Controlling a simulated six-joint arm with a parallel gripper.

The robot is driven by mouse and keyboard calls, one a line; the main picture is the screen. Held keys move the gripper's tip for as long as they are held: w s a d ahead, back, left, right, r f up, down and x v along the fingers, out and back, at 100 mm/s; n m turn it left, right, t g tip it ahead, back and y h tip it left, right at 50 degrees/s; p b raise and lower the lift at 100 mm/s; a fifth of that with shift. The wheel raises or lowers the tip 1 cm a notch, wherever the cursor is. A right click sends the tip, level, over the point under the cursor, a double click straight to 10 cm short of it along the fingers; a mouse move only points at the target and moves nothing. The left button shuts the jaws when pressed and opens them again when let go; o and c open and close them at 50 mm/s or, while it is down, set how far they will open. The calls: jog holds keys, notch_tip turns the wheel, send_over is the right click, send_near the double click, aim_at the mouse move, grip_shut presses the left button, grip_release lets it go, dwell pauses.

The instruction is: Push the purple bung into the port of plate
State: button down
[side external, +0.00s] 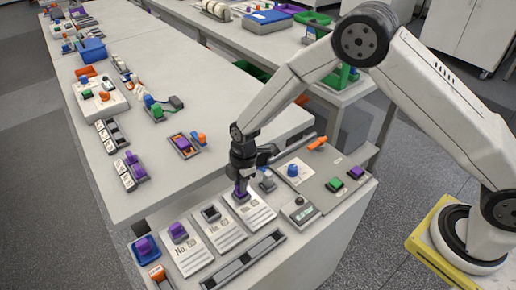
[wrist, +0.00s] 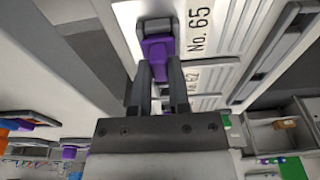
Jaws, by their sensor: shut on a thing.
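My gripper (side external: 241,182) is shut on a purple bung (side external: 241,194), low over a white plate (side external: 254,213) at the right end of a row of plates. In the wrist view the purple bung (wrist: 157,48) shows between the two dark fingers, at the grey port (wrist: 150,23) of a plate marked No. 65 (wrist: 199,30).
To the left stand a plate with a dark port (side external: 210,213) and a plate holding another purple piece (side external: 178,231). A blue knob (side external: 292,170) is on a grey panel to the right. A long slotted rail (side external: 243,261) lies in front.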

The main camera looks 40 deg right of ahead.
jog(key=shift+f, duration=0.2)
dwell(0.4)
jog(key=c, duration=0.5)
grip_release()
jog(key=shift+d+r, duration=0.25)
jog(key=shift+r, duration=1.7)
jog(key=shift+d+r, duration=0.2)
jog(key=shift+r, duration=1.7)
jog(key=shift+d+r, duration=0.1)
